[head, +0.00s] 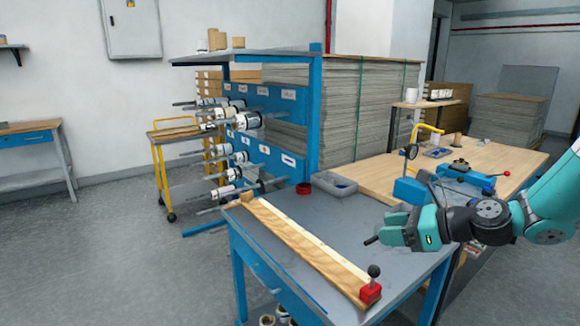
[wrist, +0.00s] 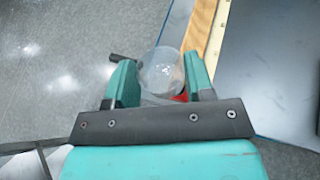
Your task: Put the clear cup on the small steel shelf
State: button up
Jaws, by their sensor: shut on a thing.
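The clear cup (wrist: 160,72) is between the two teal fingers of my gripper (wrist: 158,82) in the wrist view, and the fingers are shut on it. In the head view my gripper (head: 385,238) is over the right part of the grey-topped blue bench (head: 262,238); the cup cannot be made out there. A small raised shelf (head: 412,104) stands at the back of the wooden table, with small white cups on it. I cannot tell whether it is steel.
A long wooden ruler bar (head: 300,245) with a red, black-knobbed block (head: 370,292) lies on the bench. A grey bin (head: 333,184) and red ring (head: 304,188) sit at its back. The wooden table (head: 375,175) holds blue tools. A blue roll rack (head: 262,110) stands behind.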

jog(key=shift+m, duration=0.3)
jog(key=d+f, duration=0.1)
jog(key=f, duration=0.2)
jog(key=s+d+f, duration=0.1)
jog(key=d+f, duration=0.1)
jog(key=f, duration=0.2)
jog(key=s+d+f, duration=0.1)
jog(key=d+f, duration=0.1)
jog(key=f, duration=0.1)
jog(key=shift+s+d+f, duration=0.1)
jog(key=shift+s+f, duration=0.15)
jog(key=shift+f, duration=0.1)
jog(key=shift+t, duration=0.4)
jog(key=s+d+f, duration=0.1)
jog(key=f, duration=0.2)
jog(key=s+d+f, duration=0.1)
jog(key=s+f, duration=0.1)
jog(key=f, duration=0.1)
jog(key=s+d+f, duration=0.1)
jog(key=s+f, duration=0.1)
jog(key=f, duration=0.1)
jog(key=shift+s, duration=0.25)
jog(key=shift+s+h, duration=0.1)
jog(key=shift+h, duration=0.2)
